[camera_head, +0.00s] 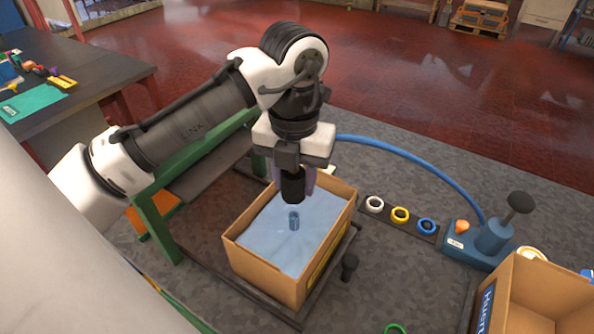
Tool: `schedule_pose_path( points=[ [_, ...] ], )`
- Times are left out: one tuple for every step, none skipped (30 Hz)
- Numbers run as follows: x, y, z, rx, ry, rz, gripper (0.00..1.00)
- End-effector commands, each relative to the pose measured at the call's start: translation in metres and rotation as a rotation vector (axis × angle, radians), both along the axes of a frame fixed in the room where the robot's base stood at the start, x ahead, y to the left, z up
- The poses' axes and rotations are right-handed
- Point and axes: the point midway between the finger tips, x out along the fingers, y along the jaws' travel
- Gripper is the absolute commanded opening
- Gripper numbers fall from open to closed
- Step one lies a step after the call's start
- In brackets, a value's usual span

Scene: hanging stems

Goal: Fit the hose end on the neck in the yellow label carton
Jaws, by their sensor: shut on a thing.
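The yellow label carton (262,277) stands open below my arm, with a strip of its yellow label (316,271) showing on the right side. A blue bag or liner (270,245) fills it. The short blue neck (294,220) stands up near its middle. My gripper (304,182) points down above the carton and is shut on the black hose end (292,187). The hose end looks just above the neck, apart from it; exact alignment is unclear from this angle. The blue hose (425,160) arcs from behind my gripper to the right.
A blue pump (490,240) with a black knob stands at right, beside white, yellow and blue rings (400,215). Another open carton (540,300) with a blue label is at lower right. A green frame (160,215) stands left of the carton. A dark workbench (90,80) is at upper left.

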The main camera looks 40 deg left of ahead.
Motion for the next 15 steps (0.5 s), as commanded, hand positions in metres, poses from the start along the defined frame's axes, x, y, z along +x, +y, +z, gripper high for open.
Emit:
schedule_pose_path(
  points=[
    [0.0, 0.0, -0.01, 0.002, 0.001, 0.001, 0.08],
    [0.0, 0.0, -0.014, 0.001, 0.0, 0.001, 0.08],
    [0.0, 0.0, -0.018, 0.001, 0.0, 0.001, 0.08],
    [0.0, 0.0, -0.021, 0.002, 0.002, 0.001, 0.08],
    [0.0, 0.0, -0.024, 0.002, 0.002, 0.001, 0.08],
    [0.0, 0.0, -0.026, -0.002, 0.0, -0.001, 0.08],
    [0.0, 0.0, -0.029, -0.002, -0.001, -0.002, 0.08],
    [0.0, -0.001, -0.032, -0.003, -0.001, -0.002, 0.08],
    [0.0, -0.001, -0.036, -0.004, -0.001, -0.003, 0.08],
    [0.0, -0.001, -0.039, -0.003, -0.001, -0.003, 0.08],
    [0.0, -0.001, -0.042, -0.003, 0.0, -0.002, 0.08],
    [0.0, 0.0, -0.046, -0.003, -0.001, -0.002, 0.08],
    [0.0, 0.0, -0.049, -0.003, -0.001, -0.002, 0.08],
    [0.0, 0.0, -0.052, -0.003, -0.001, -0.001, 0.08],
    [0.0, 0.0, -0.056, -0.004, -0.001, -0.001, 0.08]
  ],
)
